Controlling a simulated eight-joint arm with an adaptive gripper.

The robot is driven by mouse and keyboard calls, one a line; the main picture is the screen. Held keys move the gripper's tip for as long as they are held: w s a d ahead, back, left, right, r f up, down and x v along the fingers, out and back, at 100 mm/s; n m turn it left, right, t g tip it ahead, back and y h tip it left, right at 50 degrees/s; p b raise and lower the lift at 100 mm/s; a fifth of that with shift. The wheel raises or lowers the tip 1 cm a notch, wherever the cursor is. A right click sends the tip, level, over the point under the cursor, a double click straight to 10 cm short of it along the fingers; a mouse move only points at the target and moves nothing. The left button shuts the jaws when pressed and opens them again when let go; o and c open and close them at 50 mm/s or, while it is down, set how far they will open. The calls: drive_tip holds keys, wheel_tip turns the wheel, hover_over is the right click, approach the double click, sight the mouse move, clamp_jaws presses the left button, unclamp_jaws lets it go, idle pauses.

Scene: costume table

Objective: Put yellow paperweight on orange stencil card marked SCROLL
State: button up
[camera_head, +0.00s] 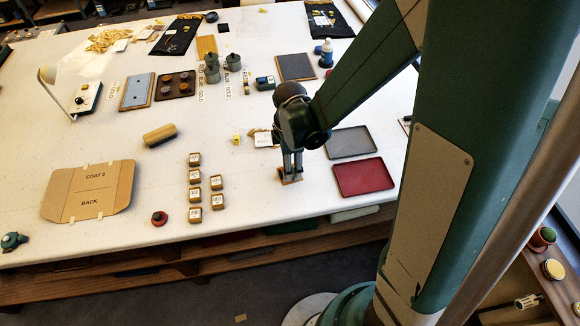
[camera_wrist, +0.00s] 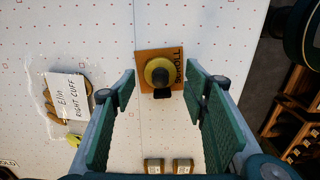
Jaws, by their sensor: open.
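The yellow paperweight (camera_wrist: 159,70), round with a dark knob on top, sits on the orange stencil card (camera_wrist: 174,57) marked SCROLL in the wrist view. It lies near the card's middle, and the card's edges show around it. In the head view the orange card (camera_head: 291,181) is near the table's front edge, under my gripper (camera_head: 292,171), and the paperweight is hard to make out there. In the wrist view my gripper (camera_wrist: 160,88) is open, its green pads spread to either side of the paperweight with gaps between.
Several small labelled boxes (camera_head: 195,182) stand left of my gripper. A red tray (camera_head: 364,177) and a grey tray (camera_head: 351,142) lie to its right. A bag labelled RIGHT CUFF (camera_wrist: 67,90) lies beside the card.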

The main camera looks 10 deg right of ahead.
wheel_tip(320, 180, up, 10)
drive_tip(key=shift+r+p, duration=0.2)
drive_tip(key=shift+p, duration=0.1)
idle(0.5)
idle(0.7)
drive_tip(key=s+d+r+m+t, duration=0.3)
drive_tip(key=s+d+r+m, duration=0.2)
drive_tip(key=r+m, duration=0.3)
drive_tip(key=s+d+r+m+t, duration=0.4)
drive_tip(key=s+r+m, duration=0.3)
drive_tip(key=m, duration=0.3)
drive_tip(key=shift+s+d+r, duration=0.15)
drive_tip(key=shift+d+r, duration=0.35)
drive_tip(key=shift+r, duration=0.4)
drive_tip(key=shift+f, duration=0.15)
